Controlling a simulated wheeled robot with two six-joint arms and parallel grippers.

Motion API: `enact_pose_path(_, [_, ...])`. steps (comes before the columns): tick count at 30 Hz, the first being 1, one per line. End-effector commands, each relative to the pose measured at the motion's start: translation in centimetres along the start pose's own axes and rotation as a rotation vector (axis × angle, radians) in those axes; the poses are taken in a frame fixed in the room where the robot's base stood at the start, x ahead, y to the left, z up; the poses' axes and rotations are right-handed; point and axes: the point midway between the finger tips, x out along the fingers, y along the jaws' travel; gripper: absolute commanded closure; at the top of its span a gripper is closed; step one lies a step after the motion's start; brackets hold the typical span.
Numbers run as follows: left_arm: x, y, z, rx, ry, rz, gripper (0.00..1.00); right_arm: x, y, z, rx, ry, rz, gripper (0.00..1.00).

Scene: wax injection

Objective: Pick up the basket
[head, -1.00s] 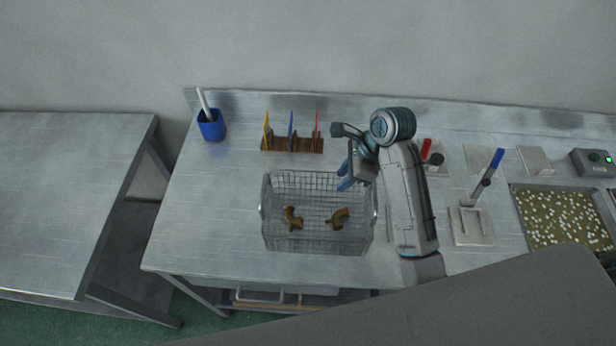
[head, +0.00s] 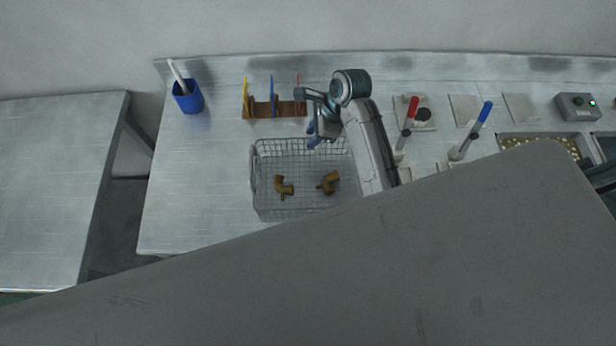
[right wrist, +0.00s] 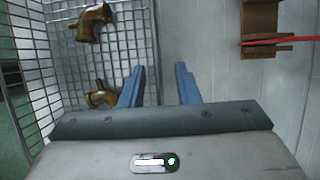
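The wire basket (head: 258,200) stands on the metal table and holds two brown, bent pipe-like pieces, one at left (head: 283,187) and one at right (head: 329,182). My right gripper (head: 316,136) is at the basket's back rim, right of its middle. In the right wrist view its two blue fingers (right wrist: 160,85) are apart, with the basket's mesh edge (right wrist: 150,40) running between them. One finger is over the basket side and one over the bare table. I cannot tell if they touch the wire. My left gripper is not in view.
A wooden rack (head: 270,108) with coloured upright pieces stands just behind the basket. A blue cup (head: 187,97) is at the back left. Red (head: 412,112) and blue (head: 485,112) handled tools stand to the right. The table left of the basket is clear.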

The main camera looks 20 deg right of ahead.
Motion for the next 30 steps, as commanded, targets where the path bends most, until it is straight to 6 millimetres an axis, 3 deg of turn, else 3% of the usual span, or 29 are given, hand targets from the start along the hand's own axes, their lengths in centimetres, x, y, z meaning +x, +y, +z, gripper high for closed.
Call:
enact_pose_path(4, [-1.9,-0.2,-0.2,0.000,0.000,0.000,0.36,2.0,0.4,0.3,0.003,0.000,0.006,0.71])
enact_pose_path(9, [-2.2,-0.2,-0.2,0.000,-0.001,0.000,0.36,4.0,0.3,0.1,0.001,0.001,0.003,0.71])
enact_pose_path(16, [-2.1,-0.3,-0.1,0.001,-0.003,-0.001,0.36,4.3,0.2,0.1,0.000,0.001,0.000,0.71])
enact_pose_path(17, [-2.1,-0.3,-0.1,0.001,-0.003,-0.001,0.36,4.3,0.2,0.1,0.000,0.001,0.000,0.73])
enact_pose_path(21, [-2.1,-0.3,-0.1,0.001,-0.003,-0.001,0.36,4.3,0.2,0.1,0.000,0.001,0.000,1.00])
enact_pose_path(30, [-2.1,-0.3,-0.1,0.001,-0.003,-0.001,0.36,4.2,0.2,0.1,0.000,-0.001,0.000,1.00])
